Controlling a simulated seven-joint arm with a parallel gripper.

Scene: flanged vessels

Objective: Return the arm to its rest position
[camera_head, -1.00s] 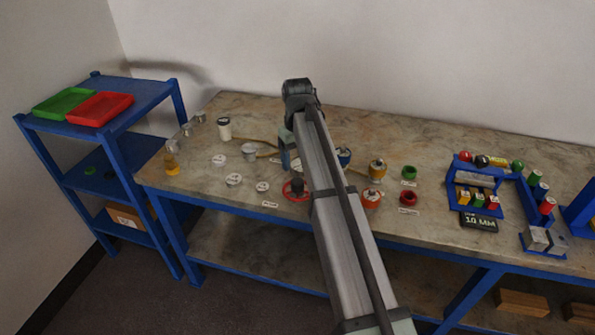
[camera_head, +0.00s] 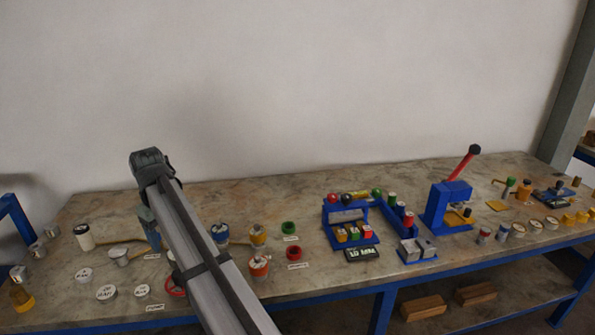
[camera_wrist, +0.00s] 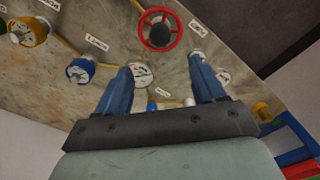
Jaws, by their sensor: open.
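My arm reaches over the workbench (camera_head: 330,275) from the lower middle of the head view, its elbow raised at the left. My gripper (camera_wrist: 161,64) shows in the wrist view as two blue fingers spread apart with nothing held between them. It is above the bench top, apart from the things on it. A red handwheel (camera_wrist: 172,40) lies beyond the fingertips; in the head view my arm partly covers the same handwheel (camera_head: 172,291). A blue flanged vessel (camera_wrist: 80,71) and a yellow one (camera_wrist: 27,32) are left of the fingers. In the head view, most of my gripper is hidden behind my arm.
An orange vessel (camera_head: 259,267) and green and red rings (camera_head: 293,253) stand right of my arm. A blue rack (camera_head: 347,218) and a blue press with a red lever (camera_head: 447,205) stand farther right. White lids (camera_head: 106,293) and a white jar (camera_head: 84,237) are at the left.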

